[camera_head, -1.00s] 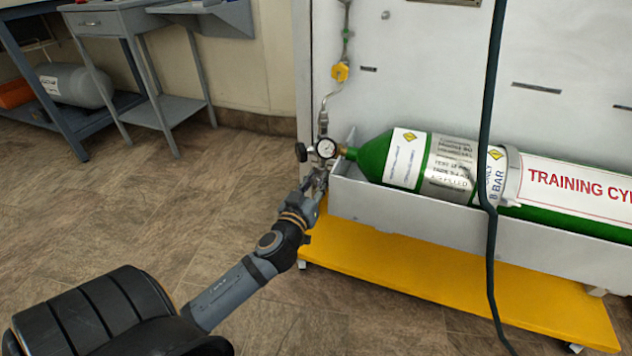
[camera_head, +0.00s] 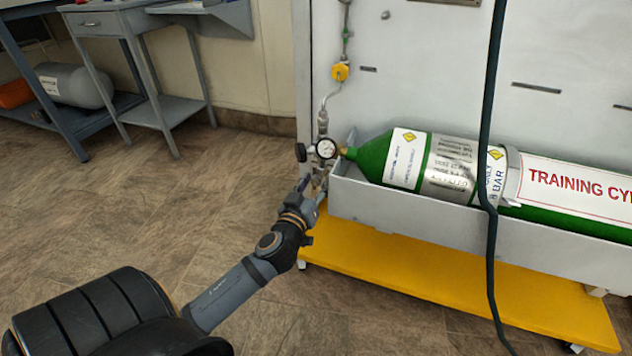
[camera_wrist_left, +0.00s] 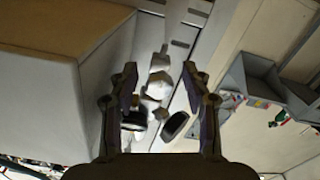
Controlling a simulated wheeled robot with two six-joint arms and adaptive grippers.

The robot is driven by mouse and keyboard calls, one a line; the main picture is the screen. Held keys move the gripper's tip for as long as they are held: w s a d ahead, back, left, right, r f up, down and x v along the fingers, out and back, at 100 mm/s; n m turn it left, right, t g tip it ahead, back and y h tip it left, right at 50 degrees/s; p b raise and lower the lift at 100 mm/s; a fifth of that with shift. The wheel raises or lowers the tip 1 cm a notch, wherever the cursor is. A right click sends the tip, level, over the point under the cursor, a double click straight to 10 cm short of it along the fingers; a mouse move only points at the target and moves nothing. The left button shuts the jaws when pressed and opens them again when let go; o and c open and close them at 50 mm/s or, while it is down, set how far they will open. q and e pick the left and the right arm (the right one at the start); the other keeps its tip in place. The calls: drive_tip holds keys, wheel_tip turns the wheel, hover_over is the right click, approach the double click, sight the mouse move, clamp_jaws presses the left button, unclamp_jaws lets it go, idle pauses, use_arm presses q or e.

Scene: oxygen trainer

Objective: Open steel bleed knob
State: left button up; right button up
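My left gripper (camera_head: 314,187) is just below the gauge and valve fittings at the left end of the green cylinder (camera_head: 372,157). In the left wrist view its two fingers (camera_wrist_left: 160,80) stand apart, open, with nothing clamped between them. Pale metal fittings (camera_wrist_left: 158,85) show beyond the gap, with a dark round part (camera_wrist_left: 134,120) and a black knob (camera_wrist_left: 175,126) lower down. In the head view a round gauge (camera_head: 327,149) and a black knob (camera_head: 301,152) sit above the fingertips. I cannot tell which small fitting is the steel bleed knob. My right gripper is out of view.
The cylinder lies in a grey trough (camera_head: 400,215) above a yellow base (camera_head: 440,280). A dark hose (camera_head: 487,130) hangs in front. A steel line with a yellow fitting (camera_head: 340,72) runs up the panel. Floor (camera_head: 130,220) at left is clear.

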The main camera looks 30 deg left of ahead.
use_arm(q)
drive_tip(key=v, duration=0.7)
drive_tip(key=shift+s, duration=0.25)
idle(0.4)
